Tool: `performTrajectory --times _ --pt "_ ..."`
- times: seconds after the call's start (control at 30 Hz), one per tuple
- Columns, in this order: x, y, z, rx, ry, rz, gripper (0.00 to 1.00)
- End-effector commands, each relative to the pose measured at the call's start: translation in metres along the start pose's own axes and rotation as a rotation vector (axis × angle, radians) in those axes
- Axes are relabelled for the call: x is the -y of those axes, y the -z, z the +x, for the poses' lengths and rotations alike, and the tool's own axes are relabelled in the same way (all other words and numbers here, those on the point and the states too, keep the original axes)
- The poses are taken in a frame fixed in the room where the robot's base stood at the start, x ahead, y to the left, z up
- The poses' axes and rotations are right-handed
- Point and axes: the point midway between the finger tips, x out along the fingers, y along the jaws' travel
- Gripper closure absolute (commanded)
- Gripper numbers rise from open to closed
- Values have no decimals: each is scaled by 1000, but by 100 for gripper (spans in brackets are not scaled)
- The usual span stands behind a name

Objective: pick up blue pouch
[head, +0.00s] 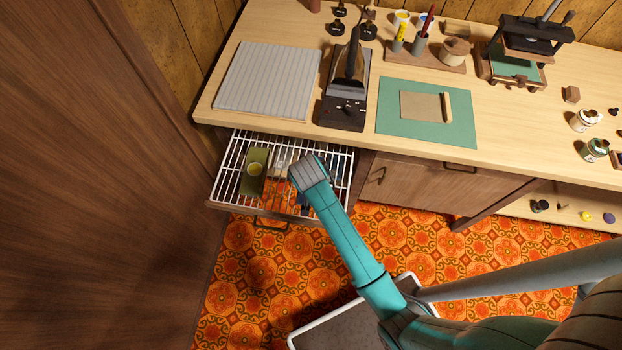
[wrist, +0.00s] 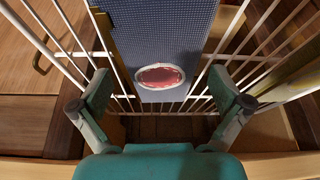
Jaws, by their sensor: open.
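The blue pouch (wrist: 165,35) shows in the wrist view as a dark blue, finely patterned flat piece with a red oval patch (wrist: 161,76) rimmed in white. It lies between white wires of the pulled-out rack. My gripper (wrist: 161,92) is open, one finger on each side of the pouch's near end, with nothing gripped. I cannot tell how far the fingers are above or below the pouch's level. In the head view my arm hangs over the rack and hides most of the pouch and the gripper.
The white wire rack (head: 231,165) sticks out under the bench top (head: 345,143). A green pouch (head: 254,185) with a yellowish oval lies in it, left of my arm. A wooden cabinet panel (head: 100,170) stands close at the left. Patterned floor shows in front.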

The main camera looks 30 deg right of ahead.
Motion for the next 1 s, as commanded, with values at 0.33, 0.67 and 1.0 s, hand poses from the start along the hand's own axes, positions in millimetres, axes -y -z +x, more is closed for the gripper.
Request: performTrajectory --times 0.33,0.67,1.0 --pt "0 0 0 0 0 0 58" --pt "0 1 -4 0 0 0 58" --pt "0 12 -27 -2 1 1 58"
